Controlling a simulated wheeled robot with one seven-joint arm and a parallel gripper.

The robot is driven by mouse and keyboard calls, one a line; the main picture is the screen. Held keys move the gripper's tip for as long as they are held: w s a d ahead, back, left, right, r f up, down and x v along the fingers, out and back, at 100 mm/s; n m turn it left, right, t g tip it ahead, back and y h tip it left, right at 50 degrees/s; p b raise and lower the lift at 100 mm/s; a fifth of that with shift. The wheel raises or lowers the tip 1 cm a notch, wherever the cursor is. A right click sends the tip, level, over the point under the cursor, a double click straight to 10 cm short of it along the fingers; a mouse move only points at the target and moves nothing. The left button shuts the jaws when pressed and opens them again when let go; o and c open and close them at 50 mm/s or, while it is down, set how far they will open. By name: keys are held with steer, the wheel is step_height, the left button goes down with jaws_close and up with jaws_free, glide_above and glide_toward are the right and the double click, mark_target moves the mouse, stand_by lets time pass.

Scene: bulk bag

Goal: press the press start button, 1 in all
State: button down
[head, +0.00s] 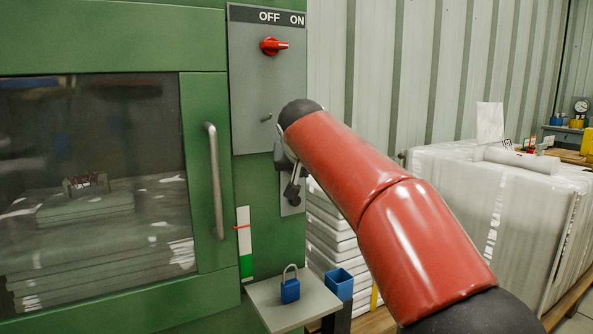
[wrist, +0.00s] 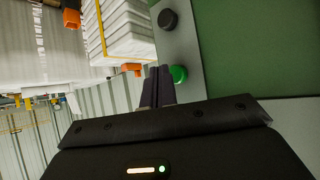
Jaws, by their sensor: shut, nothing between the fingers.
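A green round button (wrist: 179,74), which looks like the press start button, sits on a grey plate (wrist: 186,48) in the wrist view. A dark round button (wrist: 167,19) is on the same plate. My gripper (wrist: 158,72) is shut and empty, with its fingertips just left of the green button in that view. I cannot tell whether they touch it. In the head view the dark end of my arm is in front of the grey control panel (head: 262,90), and the green button is hidden.
The panel has a red rotary switch (head: 273,46) under OFF and ON labels. The green machine (head: 205,95) has a window door with a vertical handle (head: 214,180). A shelf (head: 262,296) below holds a blue padlock (head: 290,285). White wrapped stacks (head: 460,200) stand at right.

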stand_by(0.3)
steer(key=shift+w+a+p, duration=0.25)
steer(key=shift+w+p, duration=0.1)
steer(key=shift+p, duration=0.1)
steer(key=shift+w+a+p, duration=0.25)
steer(key=shift+w+p, duration=0.15)
steer(key=shift+p, duration=0.05)
stand_by(0.6)
steer(key=shift+s, duration=0.1)
steer(key=shift+s+d+b, duration=0.5)
steer(key=shift+s+b, duration=0.1)
steer(key=shift+s, duration=0.15)
steer(key=shift+s+d+b, duration=0.7)
steer(key=shift+s+b, duration=0.05)
steer(key=shift+s, duration=0.25)
steer(key=shift+s+d+b, duration=0.7)
steer(key=shift+s+b, duration=0.05)
steer(key=shift+s, duration=0.25)
